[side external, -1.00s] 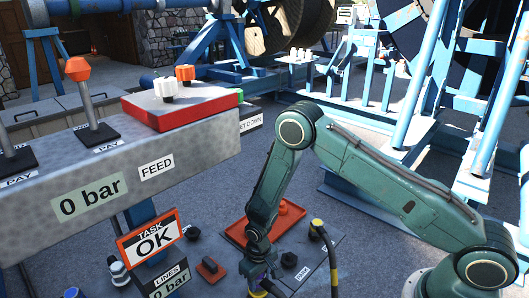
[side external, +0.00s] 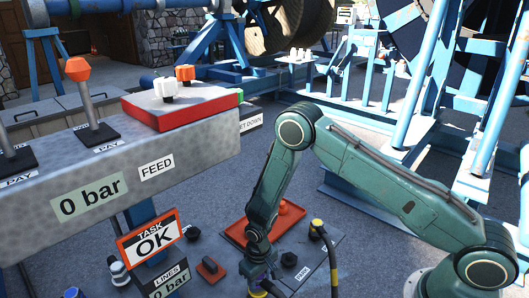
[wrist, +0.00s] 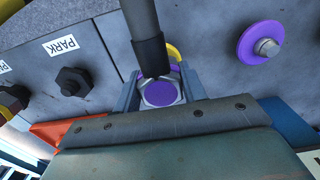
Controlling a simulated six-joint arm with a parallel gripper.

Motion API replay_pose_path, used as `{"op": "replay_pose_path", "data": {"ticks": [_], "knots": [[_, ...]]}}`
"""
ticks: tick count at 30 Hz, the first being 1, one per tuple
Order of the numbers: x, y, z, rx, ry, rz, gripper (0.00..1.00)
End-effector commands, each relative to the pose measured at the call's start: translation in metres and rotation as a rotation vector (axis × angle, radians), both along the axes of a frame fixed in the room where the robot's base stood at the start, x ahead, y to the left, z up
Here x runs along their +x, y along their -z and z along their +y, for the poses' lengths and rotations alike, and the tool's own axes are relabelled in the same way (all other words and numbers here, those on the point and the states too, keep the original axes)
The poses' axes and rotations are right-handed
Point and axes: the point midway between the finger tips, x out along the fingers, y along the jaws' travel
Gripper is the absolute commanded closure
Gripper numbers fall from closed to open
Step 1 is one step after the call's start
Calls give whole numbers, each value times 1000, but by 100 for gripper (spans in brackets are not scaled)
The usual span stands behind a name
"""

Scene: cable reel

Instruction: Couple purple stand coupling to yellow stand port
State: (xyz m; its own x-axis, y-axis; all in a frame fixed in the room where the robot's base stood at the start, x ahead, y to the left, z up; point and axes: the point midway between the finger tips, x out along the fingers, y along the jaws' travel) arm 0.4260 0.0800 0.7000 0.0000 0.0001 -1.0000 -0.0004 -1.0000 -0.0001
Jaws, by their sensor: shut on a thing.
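My gripper (wrist: 160,92) is shut on the purple stand coupling (wrist: 160,95), whose purple round face shows between the jaws in the wrist view. A dark hose end (wrist: 152,55) lies over the coupling's far edge. The yellow stand port shows as a yellow arc (wrist: 175,52) just beyond the jaws, mostly hidden by the coupling and hose. In the side view my gripper (side external: 259,274) is low at the bottom edge, with a bit of yellow (side external: 258,293) right below it. I cannot tell whether coupling and port touch or are joined.
A purple-ringed port (wrist: 262,45) with a metal centre is to the right in the wrist view. A black hex fitting (wrist: 80,82) is to the left by a PARK label (wrist: 64,43). A red tray (side external: 234,234) lies behind.

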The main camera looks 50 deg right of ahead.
Motion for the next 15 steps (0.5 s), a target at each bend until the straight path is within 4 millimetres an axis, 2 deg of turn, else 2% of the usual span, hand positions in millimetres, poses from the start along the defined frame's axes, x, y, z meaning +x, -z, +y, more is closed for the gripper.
{"op": "replay_pose_path", "data": {"ticks": [15], "knots": [[1,7,0,0,0,-1,86]]}}
